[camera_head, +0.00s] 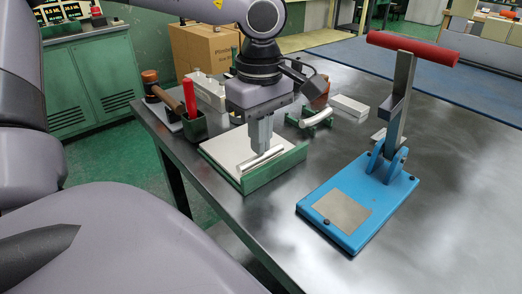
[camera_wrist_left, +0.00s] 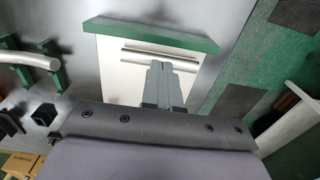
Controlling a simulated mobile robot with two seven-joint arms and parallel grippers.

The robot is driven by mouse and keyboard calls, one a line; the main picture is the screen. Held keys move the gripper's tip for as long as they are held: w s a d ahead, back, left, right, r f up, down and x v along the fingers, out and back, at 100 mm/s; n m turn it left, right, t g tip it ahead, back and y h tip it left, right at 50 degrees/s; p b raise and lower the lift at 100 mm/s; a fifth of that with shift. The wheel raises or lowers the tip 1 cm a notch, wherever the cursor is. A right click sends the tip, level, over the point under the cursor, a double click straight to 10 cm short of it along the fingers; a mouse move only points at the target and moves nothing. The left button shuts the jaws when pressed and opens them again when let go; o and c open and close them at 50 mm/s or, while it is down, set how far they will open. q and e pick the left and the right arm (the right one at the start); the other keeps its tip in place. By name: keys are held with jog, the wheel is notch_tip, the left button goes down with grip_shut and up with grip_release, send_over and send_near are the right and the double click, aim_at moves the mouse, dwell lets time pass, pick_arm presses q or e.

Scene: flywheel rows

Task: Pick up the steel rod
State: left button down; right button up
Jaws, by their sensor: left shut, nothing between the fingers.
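A bright steel rod (camera_head: 262,158) lies on a pale tray (camera_head: 222,146) beside the tray's green wall (camera_head: 275,171). In the left wrist view the rod (camera_wrist_left: 150,51) runs across the tray just below the green wall; long parallel bands show there, and I cannot tell whether they are one rod or two. My left gripper (camera_head: 257,152) points down over the tray, its fingers shut and empty. Its fingertips (camera_wrist_left: 160,65) appear right at the rod's near side and cover part of it. Whether they touch it is unclear. My right gripper is not in view.
A blue-based press (camera_head: 330,218) with a red handle stands to the right. A curved tube (camera_head: 318,117) rests on a green stand behind the tray. The table's front middle is clear.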

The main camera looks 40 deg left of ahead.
pick_arm(q)
jog(key=shift+f, duration=0.35)
jog(key=shift+a, duration=0.15)
jog(key=shift+w+a+p, duration=0.15)
jog(key=shift+a+p, duration=0.1)
jog(key=shift+a, duration=1.35)
jog(key=shift+w+a+p, duration=0.15)
jog(key=shift+a+p, duration=0.05)
jog(key=shift+a, duration=1.4)
jog(key=shift+a, duration=0.15)
jog(key=shift+r, duration=0.1)
notch_tip(320, 180, up, 8)
jog(key=p, duration=0.6)
jog(key=shift+s, duration=0.1)
